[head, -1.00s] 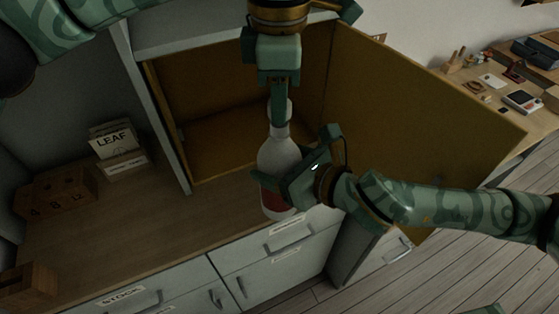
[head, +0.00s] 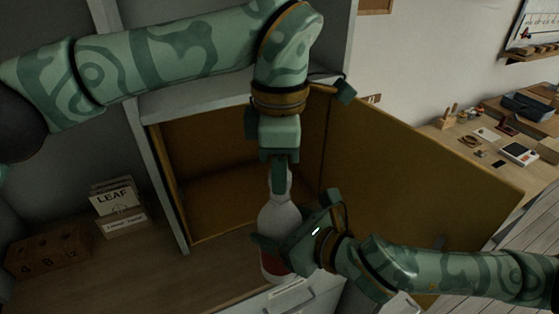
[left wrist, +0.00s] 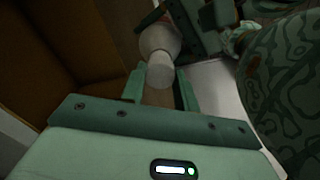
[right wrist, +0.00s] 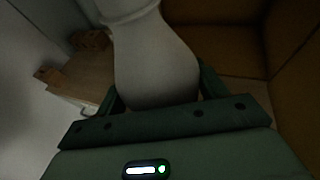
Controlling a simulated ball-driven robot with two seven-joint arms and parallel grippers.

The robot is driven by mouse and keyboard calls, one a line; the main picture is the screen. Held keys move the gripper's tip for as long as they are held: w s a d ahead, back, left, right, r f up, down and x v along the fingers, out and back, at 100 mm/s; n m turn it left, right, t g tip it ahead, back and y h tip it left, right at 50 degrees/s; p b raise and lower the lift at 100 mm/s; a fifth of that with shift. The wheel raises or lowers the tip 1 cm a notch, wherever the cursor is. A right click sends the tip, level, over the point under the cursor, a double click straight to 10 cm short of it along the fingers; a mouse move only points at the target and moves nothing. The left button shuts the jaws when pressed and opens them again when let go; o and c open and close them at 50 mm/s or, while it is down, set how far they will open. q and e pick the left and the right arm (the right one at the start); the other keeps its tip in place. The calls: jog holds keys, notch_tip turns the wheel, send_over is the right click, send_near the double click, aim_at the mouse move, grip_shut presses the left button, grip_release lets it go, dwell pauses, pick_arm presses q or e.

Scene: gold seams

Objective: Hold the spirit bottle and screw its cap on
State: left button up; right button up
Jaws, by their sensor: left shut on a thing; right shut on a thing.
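The spirit bottle (head: 280,217) is pale with a red label low on its body, and stands roughly upright in front of the open cabinet. My right gripper (head: 290,228) is shut around its body from the right; the right wrist view shows the pale bottle (right wrist: 152,60) between its fingers. My left gripper (head: 280,186) is directly above, pointing down, shut on the white cap (left wrist: 160,70). In the left wrist view the cap lines up with the bottle (left wrist: 158,38) at its top. I cannot tell whether its threads are engaged.
The open cabinet (head: 215,205) is behind the bottle, its door (head: 410,190) swung out right. A card holder marked LEAF (head: 113,202) and a numbered wooden block (head: 45,255) are on the counter left. A desk (head: 470,150) with small items is at the far right.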

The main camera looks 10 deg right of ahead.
pick_arm(q)
jog(key=shift+f, duration=0.3)
jog(key=shift+f, duration=0.5)
dwell(0.4)
jog(key=shift+f, duration=0.1)
jog(key=m, duration=0.4)
jog(key=shift+w, duration=0.1)
jog(key=m, duration=1.2)
jog(key=shift+m, duration=0.3)
jog(key=m, duration=0.6)
jog(key=shift+w, duration=0.1)
